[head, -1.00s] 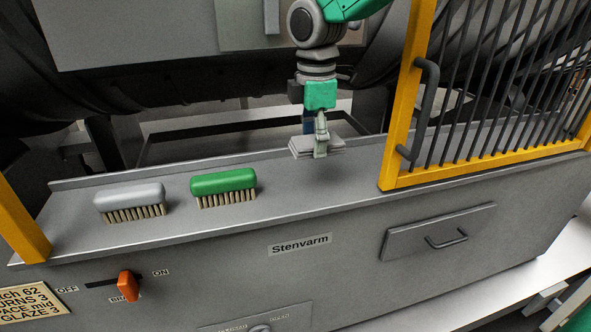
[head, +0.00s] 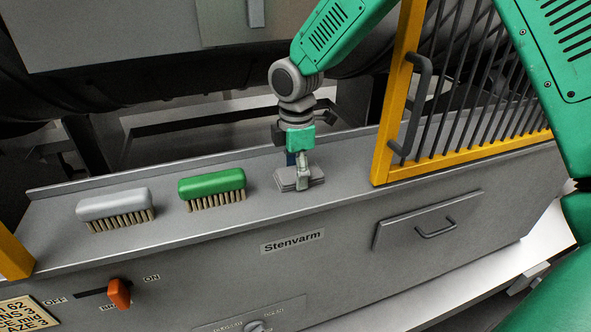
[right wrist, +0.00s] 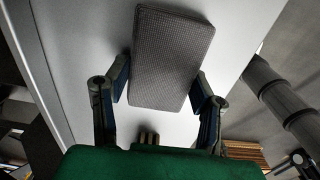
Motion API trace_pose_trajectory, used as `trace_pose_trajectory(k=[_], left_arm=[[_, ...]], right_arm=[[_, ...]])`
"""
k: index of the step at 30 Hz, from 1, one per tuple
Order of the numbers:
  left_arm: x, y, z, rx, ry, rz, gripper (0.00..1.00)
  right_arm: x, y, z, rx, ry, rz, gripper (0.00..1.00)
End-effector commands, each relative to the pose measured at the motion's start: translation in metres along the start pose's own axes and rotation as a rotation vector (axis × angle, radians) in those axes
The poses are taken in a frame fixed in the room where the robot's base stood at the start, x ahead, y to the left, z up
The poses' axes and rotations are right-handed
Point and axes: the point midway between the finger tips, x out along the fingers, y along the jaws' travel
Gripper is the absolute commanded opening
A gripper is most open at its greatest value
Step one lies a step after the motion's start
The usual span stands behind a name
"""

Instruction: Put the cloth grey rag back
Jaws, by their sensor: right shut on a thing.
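The grey rag (head: 285,179) is a folded, flat, layered pad at the ledge of the machine, right of the green brush. My right gripper (head: 302,172) points down and is shut on it. In the right wrist view the rag (right wrist: 170,50) shows a woven face between the two fingers of the right gripper (right wrist: 162,88). The rag is at or just above the ledge; I cannot tell if it touches. My left gripper is in neither view.
A grey brush (head: 114,206) and a green brush (head: 212,184) lie on the ledge (head: 180,228) to the left. A yellow-framed barred guard (head: 385,140) stands close on the right. An orange switch (head: 119,293) is on the front panel. Bare ledge lies in front of the rag.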

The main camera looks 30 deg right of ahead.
Motion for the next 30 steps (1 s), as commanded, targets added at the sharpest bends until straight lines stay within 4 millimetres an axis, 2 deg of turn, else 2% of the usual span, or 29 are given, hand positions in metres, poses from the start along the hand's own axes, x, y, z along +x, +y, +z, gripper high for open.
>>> trace_pose_trajectory(k=[5, 6, 7, 16, 20, 23, 30], left_arm=[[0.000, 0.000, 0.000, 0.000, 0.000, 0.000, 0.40], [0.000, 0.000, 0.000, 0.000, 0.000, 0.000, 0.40], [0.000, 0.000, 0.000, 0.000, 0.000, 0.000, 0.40], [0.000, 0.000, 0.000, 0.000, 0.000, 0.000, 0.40], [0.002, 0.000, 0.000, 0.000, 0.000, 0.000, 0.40], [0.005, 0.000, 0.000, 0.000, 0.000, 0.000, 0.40], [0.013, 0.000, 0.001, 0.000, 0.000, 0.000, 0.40]], right_arm=[[0.002, 0.000, 0.001, 0.000, 0.000, -0.004, 0.27], [0.002, 0.001, 0.001, 0.001, 0.000, -0.004, 0.64], [0.002, 0.001, 0.001, 0.001, 0.000, -0.004, 0.71], [0.001, 0.000, 0.001, 0.001, 0.001, -0.002, 0.71], [-0.008, 0.001, 0.000, 0.001, 0.002, 0.001, 0.71], [-0.024, 0.002, 0.000, 0.001, 0.003, 0.003, 0.71], [-0.076, 0.001, 0.000, 0.000, 0.003, 0.002, 0.71]])
